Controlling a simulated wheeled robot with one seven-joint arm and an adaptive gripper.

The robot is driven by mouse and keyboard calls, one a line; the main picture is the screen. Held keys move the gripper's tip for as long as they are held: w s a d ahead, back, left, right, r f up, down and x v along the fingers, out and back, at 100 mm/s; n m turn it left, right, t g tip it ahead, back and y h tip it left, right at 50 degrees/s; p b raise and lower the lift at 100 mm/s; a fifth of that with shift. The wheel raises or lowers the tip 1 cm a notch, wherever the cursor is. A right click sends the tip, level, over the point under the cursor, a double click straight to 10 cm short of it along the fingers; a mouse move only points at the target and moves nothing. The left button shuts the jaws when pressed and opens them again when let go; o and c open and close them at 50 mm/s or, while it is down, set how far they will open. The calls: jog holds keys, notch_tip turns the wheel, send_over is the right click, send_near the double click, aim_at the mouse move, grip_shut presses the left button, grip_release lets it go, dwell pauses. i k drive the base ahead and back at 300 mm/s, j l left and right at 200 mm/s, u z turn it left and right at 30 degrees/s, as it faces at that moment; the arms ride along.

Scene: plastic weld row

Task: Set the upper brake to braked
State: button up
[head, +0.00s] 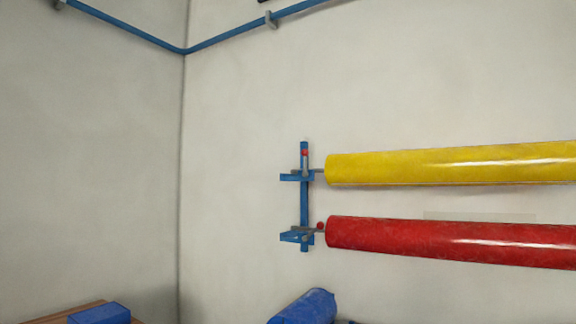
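The upper brake (305,153) shows as a small lever with a red knob on the blue wall bracket, at the left end of the yellow roll (450,163). Its knob stands above the bracket's upper arm, so the lever looks about upright. The lower brake (320,225) has a similar red knob, set to the right beside the left end of the red roll (450,241). The blue bracket (304,205) is a vertical post with two short arms. My gripper is not in view.
A blue pipe (130,33) runs high along both walls. A blue box (100,314) sits on a wooden surface (50,315) at the lower left. A blue rounded object (305,308) shows at the bottom edge. The wall left of the bracket is bare.

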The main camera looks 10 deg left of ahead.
aim_at(304, 152)
jog(key=u, duration=0.4)
jog(key=i+j+z, duration=0.4)
jog(key=i+j, duration=0.4)
jog(key=i, duration=0.3)
jog(key=i+j+z, duration=0.4)
jog(key=i+j, duration=0.55)
jog(key=j, duration=0.2)
